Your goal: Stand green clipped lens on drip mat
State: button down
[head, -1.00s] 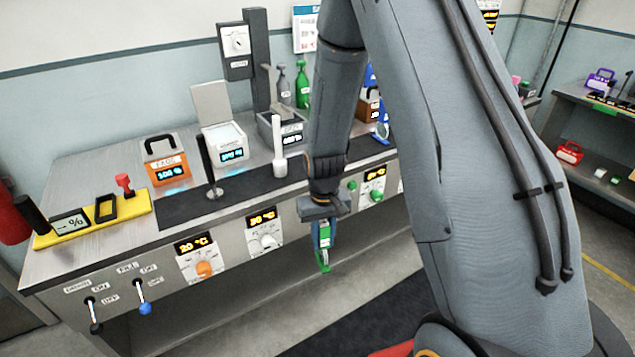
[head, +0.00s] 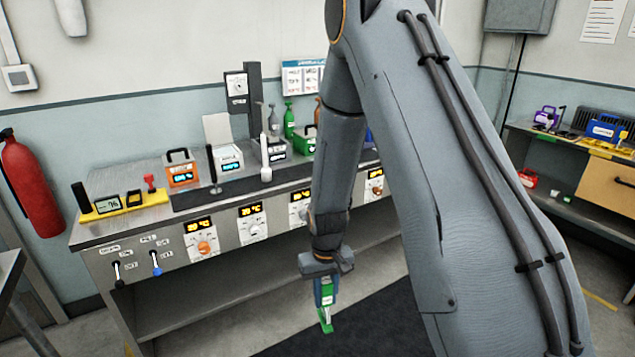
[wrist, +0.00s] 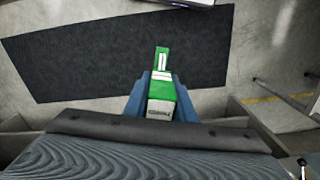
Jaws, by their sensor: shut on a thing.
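My gripper (head: 325,296) hangs in front of the bench, low over the floor, shut on a green piece with a white label, apparently the green clipped lens (head: 326,318). In the wrist view the green clipped lens (wrist: 162,55) sticks out beyond the two blue fingers of my gripper (wrist: 161,88). The lens itself is too small to make out. A dark strip on the bench top, likely the drip mat (head: 192,200), lies along the front, away from my gripper. My arm hides its right part.
The bench holds a yellow tray (head: 128,208), an orange-fronted box (head: 181,174), a white box (head: 229,160) and bottles (head: 289,122). Upright rods stand on the dark strip. Knobs line the front. A dark floor mat (wrist: 120,55) lies below. A second bench is at right.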

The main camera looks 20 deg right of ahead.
aim_at(311, 169)
jog(key=z, duration=1.2)
jog(key=i, duration=1.2)
jog(key=u, duration=0.25)
